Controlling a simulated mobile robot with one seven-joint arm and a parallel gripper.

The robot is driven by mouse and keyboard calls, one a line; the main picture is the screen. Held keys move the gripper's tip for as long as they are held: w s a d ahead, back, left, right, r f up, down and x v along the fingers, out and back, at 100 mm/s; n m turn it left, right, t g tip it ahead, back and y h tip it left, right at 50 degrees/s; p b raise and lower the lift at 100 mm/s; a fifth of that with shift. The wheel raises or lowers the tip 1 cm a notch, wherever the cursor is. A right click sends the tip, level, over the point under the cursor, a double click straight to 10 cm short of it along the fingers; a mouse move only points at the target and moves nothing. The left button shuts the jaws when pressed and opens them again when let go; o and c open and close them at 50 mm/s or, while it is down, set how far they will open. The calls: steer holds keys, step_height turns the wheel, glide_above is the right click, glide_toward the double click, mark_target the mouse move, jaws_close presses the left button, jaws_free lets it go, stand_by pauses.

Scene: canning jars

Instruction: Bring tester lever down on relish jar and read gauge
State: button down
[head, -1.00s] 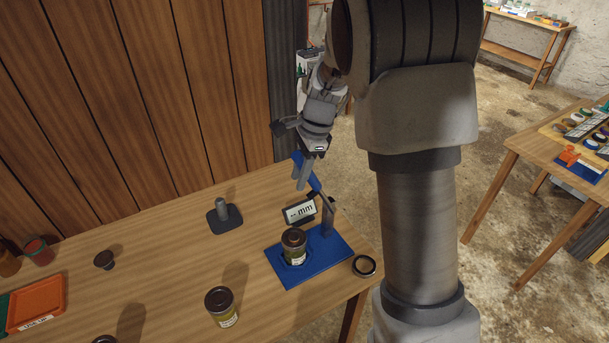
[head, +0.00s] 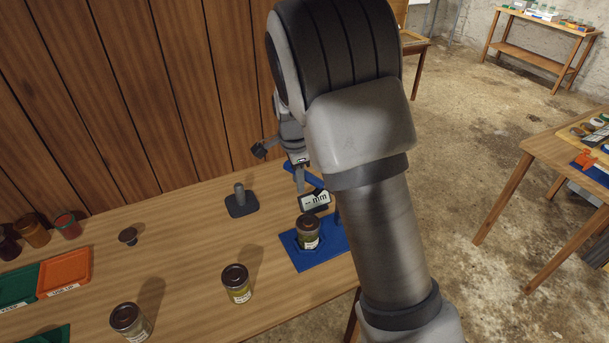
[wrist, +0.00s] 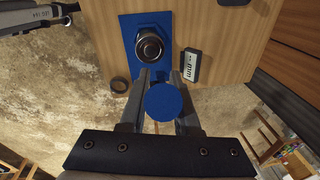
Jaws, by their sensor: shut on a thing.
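The tester has a blue base (head: 320,262) at the table's right end. A dark-lidded jar (head: 308,236) with a greenish label stands upright on it; its lid (wrist: 150,47) shows from above in the wrist view. The gauge (head: 315,201) reads "-- mm"; it also shows in the wrist view (wrist: 191,65). My gripper (head: 300,180) is shut on the blue lever (head: 306,177), whose round blue end (wrist: 167,102) sits between the fingers. The lever slants above and behind the jar, apart from its lid. My arm hides the tester's right side.
Two more jars (head: 237,284) (head: 130,322) stand at the front. A grey post on a dark base (head: 241,204) stands left of the tester. A dark ring (wrist: 118,85) lies beside the blue base. Orange (head: 66,270) and green trays are at the left.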

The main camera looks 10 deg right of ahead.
steer(key=s+a+f+t+h+b, duration=0.1)
steer(key=a+f+h+b, duration=0.1)
steer(key=f+h+b, duration=0.2)
steer(key=a+f+t+h+b, duration=0.2)
steer(key=f+h+b, duration=0.3)
steer(key=f+b, duration=0.5)
steer(key=shift+s+a+f+n, duration=0.4)
steer(key=shift+a+f, duration=0.25)
steer(key=shift+f, duration=0.55)
steer(key=c, duration=0.6)
jaws_free()
steer(key=v, duration=1.7)
steer(key=shift+s+a+p, duration=0.15)
steer(key=shift+a+p, duration=0.05)
steer(key=shift+p, duration=0.1)
